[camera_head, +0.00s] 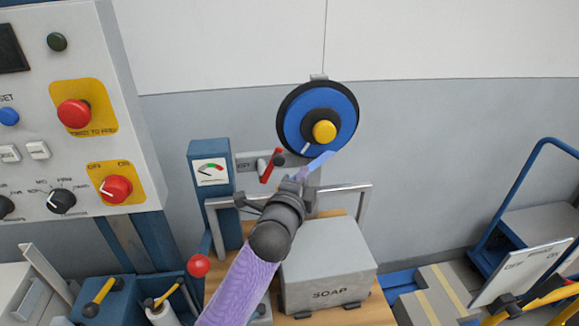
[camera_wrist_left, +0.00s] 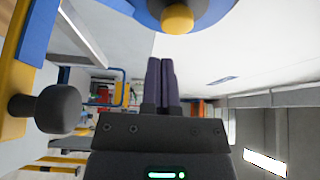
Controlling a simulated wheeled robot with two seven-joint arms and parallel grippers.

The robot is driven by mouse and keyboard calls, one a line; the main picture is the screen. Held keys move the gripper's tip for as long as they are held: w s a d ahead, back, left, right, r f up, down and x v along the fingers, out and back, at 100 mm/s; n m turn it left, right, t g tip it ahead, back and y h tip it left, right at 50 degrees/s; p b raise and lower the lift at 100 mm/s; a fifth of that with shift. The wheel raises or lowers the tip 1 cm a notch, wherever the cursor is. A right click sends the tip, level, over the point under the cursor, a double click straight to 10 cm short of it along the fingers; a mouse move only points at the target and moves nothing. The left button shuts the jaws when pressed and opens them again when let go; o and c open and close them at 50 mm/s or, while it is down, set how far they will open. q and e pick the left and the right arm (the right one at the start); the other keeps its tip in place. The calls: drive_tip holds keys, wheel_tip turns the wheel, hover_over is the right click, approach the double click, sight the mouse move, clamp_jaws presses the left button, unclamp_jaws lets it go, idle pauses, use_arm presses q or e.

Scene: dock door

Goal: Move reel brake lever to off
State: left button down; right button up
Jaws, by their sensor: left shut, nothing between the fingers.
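The red brake lever (camera_head: 268,168) is on a grey plate (camera_head: 247,162) just below and left of the blue reel (camera_head: 347,104). It slants down and left from a dark pivot. Small lettering on the plate is too small to read surely. My left gripper (camera_head: 302,173) is just right of the lever, below the reel, apart from the lever as far as I can tell. In the left wrist view its two dark fingers (camera_wrist_left: 161,82) are together with nothing between them. The reel's yellow hub (camera_wrist_left: 178,18) shows above them; I cannot make out the lever there. My right gripper is not in view.
A blue gauge post (camera_head: 209,152) stands left of the lever. A metal rail (camera_head: 345,188) and a grey SOAP box (camera_head: 328,272) are below. A control panel (camera_head: 75,160) with red buttons fills the left. A blue cart (camera_head: 515,195) stands right. Wall space right of the reel is free.

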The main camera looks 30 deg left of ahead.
sight(272, 170)
use_arm(q)
drive_tip(key=a, duration=0.1)
drive_tip(key=w+a, duration=0.2)
drive_tip(key=a, duration=0.1)
drive_tip(key=shift+w, duration=0.25)
